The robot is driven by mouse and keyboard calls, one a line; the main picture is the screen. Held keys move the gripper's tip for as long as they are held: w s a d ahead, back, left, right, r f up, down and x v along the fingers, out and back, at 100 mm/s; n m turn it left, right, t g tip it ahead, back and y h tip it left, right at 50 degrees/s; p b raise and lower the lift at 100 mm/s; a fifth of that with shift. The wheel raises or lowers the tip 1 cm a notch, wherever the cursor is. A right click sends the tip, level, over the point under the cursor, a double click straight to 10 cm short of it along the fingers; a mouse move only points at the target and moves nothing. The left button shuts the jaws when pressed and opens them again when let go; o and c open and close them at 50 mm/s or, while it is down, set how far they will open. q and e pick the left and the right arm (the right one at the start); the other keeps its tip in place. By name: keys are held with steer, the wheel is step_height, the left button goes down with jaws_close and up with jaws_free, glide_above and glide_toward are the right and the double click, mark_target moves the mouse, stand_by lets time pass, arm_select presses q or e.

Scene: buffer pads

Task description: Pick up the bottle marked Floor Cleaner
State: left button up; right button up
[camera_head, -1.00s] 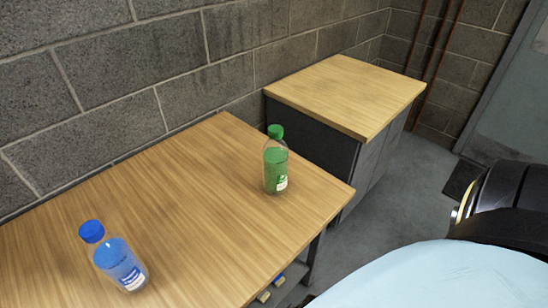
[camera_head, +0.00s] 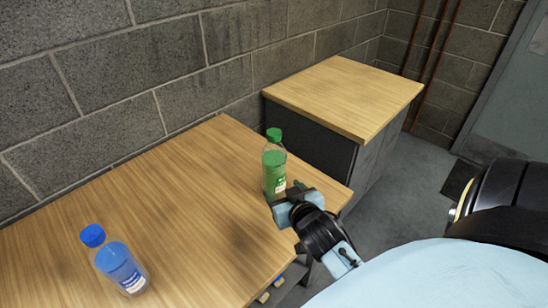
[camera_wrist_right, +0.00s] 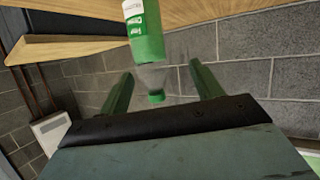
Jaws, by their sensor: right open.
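A clear bottle with green liquid, a green cap and a white-and-green label (camera_head: 274,172) stands upright near the right end of the wooden table. It shows upside down in the right wrist view (camera_wrist_right: 148,38), its cap between the two finger outlines; the label print is too small to read surely. A bottle with blue liquid and a blue cap (camera_head: 118,264) stands at the left front; its label is unreadable. My right gripper (camera_head: 287,196) is open, low beside the green bottle on its near right side; contact cannot be told. My left gripper is out of view.
The wooden table (camera_head: 170,190) is clear between the bottles. A grey cabinet with a wooden top (camera_head: 345,92) stands beyond its right end. A block wall (camera_head: 110,85) runs behind. Small yellow-and-blue items (camera_head: 270,290) lie below the table's front edge.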

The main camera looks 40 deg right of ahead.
steer(key=w+d+r+m+t+h, duration=0.1)
steer(key=w+d+r+t+h, duration=0.1)
steer(key=d+r+t, duration=0.35)
steer(key=g, duration=0.2)
glide_toward(272, 129)
steer(key=x, duration=0.4)
steer(key=shift+d+f, duration=0.15)
steer(key=shift+d, duration=0.1)
steer(key=shift+a+x, duration=0.2)
steer(key=shift+x, duration=2.85)
jaws_close()
steer(key=shift+w, duration=0.1)
